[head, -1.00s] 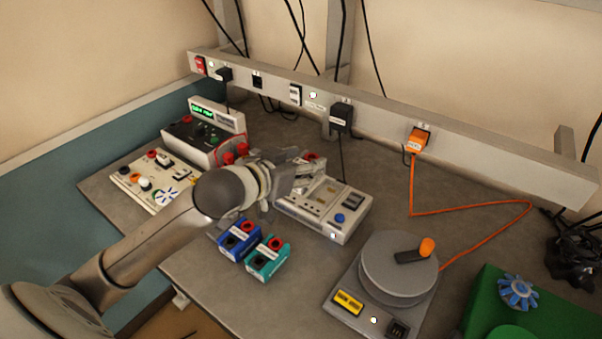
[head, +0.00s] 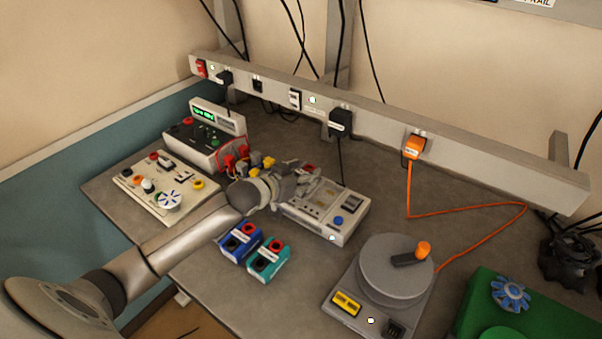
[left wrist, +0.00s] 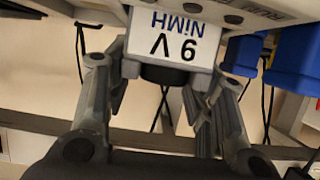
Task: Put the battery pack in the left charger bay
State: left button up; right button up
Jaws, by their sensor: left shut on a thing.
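My left gripper (head: 296,185) is over the left part of the white charger (head: 325,218) on the bench. In the left wrist view it (left wrist: 165,110) is shut on the battery pack (left wrist: 175,38), a white block with a dark end, marked "9V NiMH" and seen upside down. The fingers lie on both sides of the pack. In the head view the gripper hides most or all of the pack and the charger's left bay area. I cannot tell whether the pack touches the charger. My right gripper is out of view.
A blue box (head: 240,243) and a teal box (head: 265,262) stand in front of the charger. A control panel (head: 160,190) and a meter box (head: 205,145) are left. Small yellow items (head: 262,161) sit behind the gripper. A turntable (head: 390,280) stands right.

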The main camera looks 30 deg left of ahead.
pick_arm(q)
jog(key=shift+f, duration=0.2)
jog(key=shift+f, duration=0.1)
jog(key=o, duration=1.2)
jog(key=shift+f, duration=0.1)
jog(key=shift+o, duration=0.2)
jog(key=shift+r, duration=0.2)
jog(key=shift+s+a, duration=0.1)
jog(key=shift+s, duration=0.2)
jog(key=b+v, duration=0.1)
jog(key=v, duration=1)
jog(key=shift+s, duration=0.2)
